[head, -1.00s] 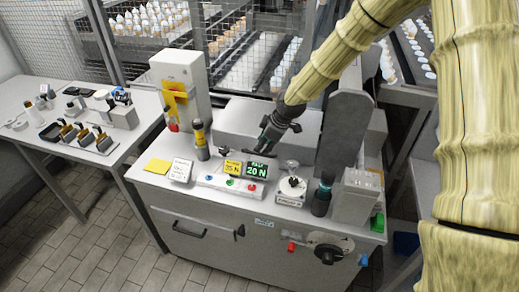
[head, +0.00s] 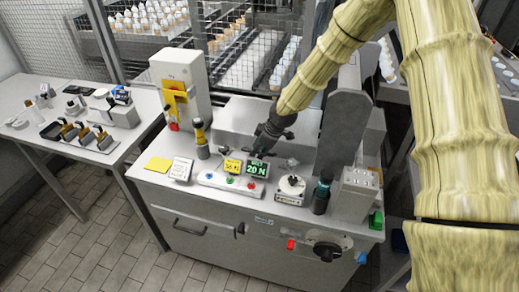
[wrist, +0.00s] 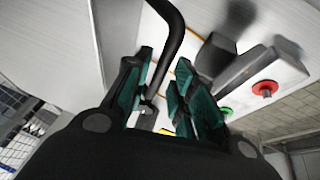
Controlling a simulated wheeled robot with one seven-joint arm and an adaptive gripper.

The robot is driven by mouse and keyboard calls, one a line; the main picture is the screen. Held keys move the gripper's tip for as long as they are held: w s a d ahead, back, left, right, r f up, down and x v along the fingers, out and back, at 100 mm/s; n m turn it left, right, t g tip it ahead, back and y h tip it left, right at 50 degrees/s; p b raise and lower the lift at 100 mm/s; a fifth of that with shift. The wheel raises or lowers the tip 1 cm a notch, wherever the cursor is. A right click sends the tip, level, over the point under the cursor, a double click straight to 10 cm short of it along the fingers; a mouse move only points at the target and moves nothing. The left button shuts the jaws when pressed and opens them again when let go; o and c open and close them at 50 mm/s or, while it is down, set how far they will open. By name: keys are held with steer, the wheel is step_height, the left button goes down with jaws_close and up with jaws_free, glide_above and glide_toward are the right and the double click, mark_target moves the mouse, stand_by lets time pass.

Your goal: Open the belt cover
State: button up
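A light grey housing (head: 238,118), which seems to be the belt cover, sits at the back of the machine top. My gripper (head: 262,150) is in front of it, low behind the small displays. In the wrist view, the two green-lined fingers of my gripper (wrist: 163,85) stand apart. A curved black bar (wrist: 175,25), which looks like a handle, runs down into the gap between them. I cannot tell whether either finger touches it. A pale panel (wrist: 50,40) fills the left of the wrist view. In the head view my gripper hides most of the bar.
A control box (head: 222,181) with buttons and displays (head: 257,169) stands just in front of my gripper. A tall dark grey plate (head: 343,130) rises to the right. A wire fence (head: 225,30) is behind.

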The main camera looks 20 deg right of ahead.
jaws_close()
steer(key=shift+r, duration=0.2)
